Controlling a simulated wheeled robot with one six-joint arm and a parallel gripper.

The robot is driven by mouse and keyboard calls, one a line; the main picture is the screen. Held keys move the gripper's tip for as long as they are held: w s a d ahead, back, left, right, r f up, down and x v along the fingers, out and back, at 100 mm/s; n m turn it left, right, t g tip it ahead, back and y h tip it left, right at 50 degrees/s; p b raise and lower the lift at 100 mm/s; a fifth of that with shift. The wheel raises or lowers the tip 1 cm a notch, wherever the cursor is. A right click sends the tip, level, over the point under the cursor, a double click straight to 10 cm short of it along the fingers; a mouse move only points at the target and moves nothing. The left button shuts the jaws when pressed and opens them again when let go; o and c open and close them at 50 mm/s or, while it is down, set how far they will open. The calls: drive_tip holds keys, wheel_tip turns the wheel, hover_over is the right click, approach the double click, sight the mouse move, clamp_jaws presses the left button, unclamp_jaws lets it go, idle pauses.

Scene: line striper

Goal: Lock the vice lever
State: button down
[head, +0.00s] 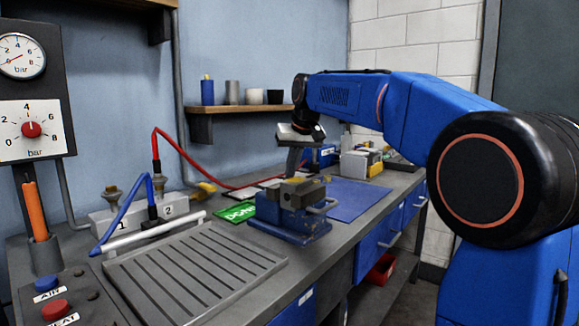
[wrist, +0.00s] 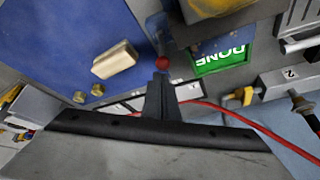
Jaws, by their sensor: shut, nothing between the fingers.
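The vice (head: 290,222) has a blue base and grey jaws and stands on the bench, with a grey bar handle (head: 326,206) at its right side. My gripper (head: 291,174) points down just behind and above the vice, shut and empty. In the wrist view, my closed fingertips (wrist: 161,78) are close to a small red ball (wrist: 162,62), which looks like the knob of the vice lever. I cannot tell whether they touch. The lever's shaft is hard to make out, and the knob is hidden in the head view. Part of the vice (wrist: 215,6) shows at the wrist view's top edge.
A green DONE sign (wrist: 222,56) lies beside the vice. A blue mat (head: 352,198) holds a wooden block (wrist: 116,60) and brass nuts (wrist: 97,89). A red hose (head: 215,183) runs behind. A slotted tray (head: 190,262) is at the front left.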

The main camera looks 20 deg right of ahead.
drive_tip(key=shift+s+d, duration=0.15)
drive_tip(key=shift+s, duration=0.2)
idle(0.3)
drive_tip(key=shift+s+d, duration=0.8)
drive_tip(key=shift+s, duration=0.3)
drive_tip(key=shift+w+a+f, duration=0.15)
drive_tip(key=shift+w+a, duration=0.3)
drive_tip(key=shift+w, duration=0.15)
